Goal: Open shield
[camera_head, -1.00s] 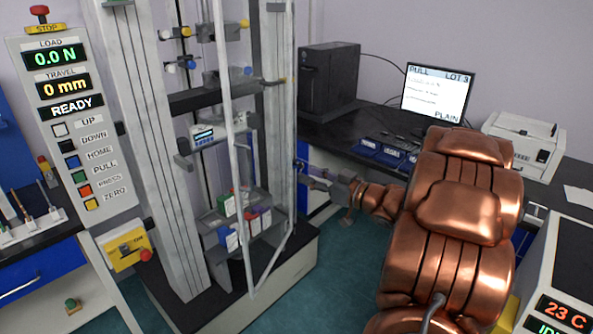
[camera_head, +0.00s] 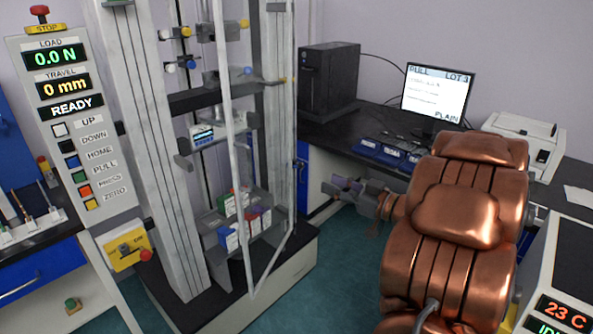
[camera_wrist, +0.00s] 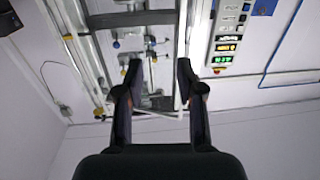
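The shield (camera_head: 238,205) is a clear panel in a thin white frame on the front of the tall test machine (camera_head: 166,160). Its bottom edge runs from the right post toward the front left, and its left bar stands apart from the left post. I cannot tell its exact angle. It also shows in the wrist view, its white bar (camera_wrist: 181,58) beyond my fingers. My gripper (camera_head: 332,189) is right of the shield, apart from it. In the wrist view my gripper (camera_wrist: 158,72) has its fingers spread with nothing between them.
A control panel (camera_head: 75,120) reads READY beside the machine's left post. Small coloured boxes (camera_head: 240,215) sit on the machine's lower shelf. A dark bench (camera_head: 345,130) with a monitor (camera_head: 438,92) and a black computer case (camera_head: 329,82) stands behind. Green floor is clear to the right of the machine.

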